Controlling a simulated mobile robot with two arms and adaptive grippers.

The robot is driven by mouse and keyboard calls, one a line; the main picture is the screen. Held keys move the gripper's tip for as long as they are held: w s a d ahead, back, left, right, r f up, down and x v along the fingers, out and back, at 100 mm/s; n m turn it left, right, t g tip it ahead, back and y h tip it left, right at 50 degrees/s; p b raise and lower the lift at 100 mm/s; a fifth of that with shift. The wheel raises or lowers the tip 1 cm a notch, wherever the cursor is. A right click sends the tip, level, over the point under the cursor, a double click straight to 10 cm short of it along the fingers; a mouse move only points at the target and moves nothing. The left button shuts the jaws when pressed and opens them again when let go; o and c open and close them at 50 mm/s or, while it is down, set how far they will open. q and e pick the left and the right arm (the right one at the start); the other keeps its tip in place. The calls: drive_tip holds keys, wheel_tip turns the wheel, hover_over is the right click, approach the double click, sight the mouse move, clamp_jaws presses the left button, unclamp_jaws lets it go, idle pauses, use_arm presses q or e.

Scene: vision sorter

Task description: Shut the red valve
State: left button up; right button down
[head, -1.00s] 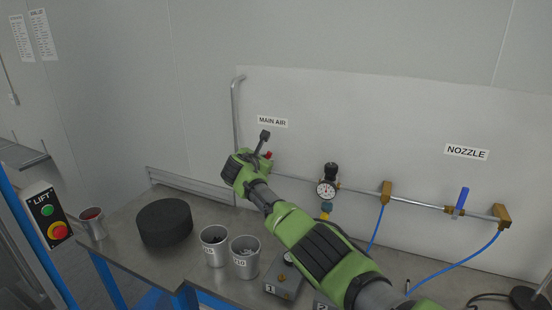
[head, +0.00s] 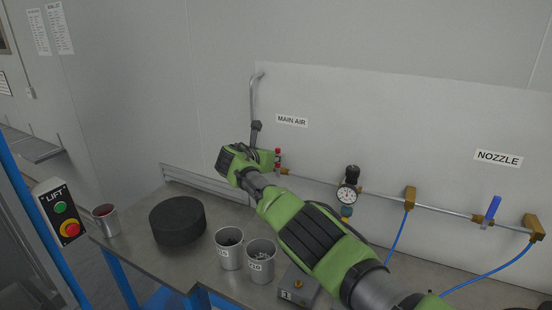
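The red valve (head: 277,157) is on the wall panel below the MAIN AIR label (head: 292,120). My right gripper (head: 256,127) is just left of the red handle, with a visible gap in the picture. One dark finger points up; the other is not clearly seen, so its opening cannot be told. Nothing visible is held. My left gripper is not in view.
On the bench are a black round block (head: 178,220), two metal cups (head: 228,253) and a third cup (head: 105,221). A LIFT button box (head: 61,215) is at left.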

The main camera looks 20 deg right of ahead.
drive_tip(key=shift+f, duration=0.1)
drive_tip(key=c, duration=2)
unclamp_jaws()
drive_tip(key=shift+c, duration=0.2)
drive_tip(key=v, duration=1.2)
drive_tip(key=shift+w, duration=0.1)
